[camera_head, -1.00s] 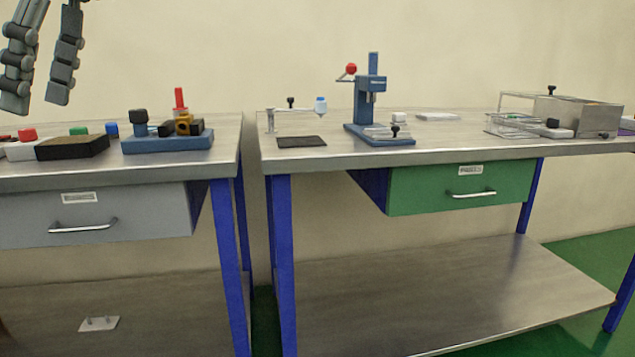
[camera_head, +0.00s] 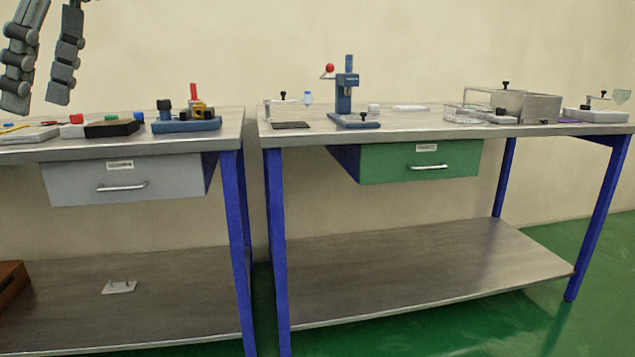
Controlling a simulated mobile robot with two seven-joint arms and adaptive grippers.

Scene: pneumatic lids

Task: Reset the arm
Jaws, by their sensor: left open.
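My left gripper (camera_head: 38,98) hangs at the upper left of the head view, fingers pointing down. Its two dark grey fingers are apart, with nothing between them. It appears above the level of the left bench top, in front of the wall, and touches nothing that I can see. My right gripper is out of view.
The left bench (camera_head: 190,146) carries a blue fixture (camera_head: 186,125) and a black block (camera_head: 112,128). The right bench (camera_head: 420,131) carries a blue press (camera_head: 344,90), a dark mat (camera_head: 291,125) and a metal box (camera_head: 528,105). A gap separates the benches. Green floor (camera_head: 590,255) is clear at right.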

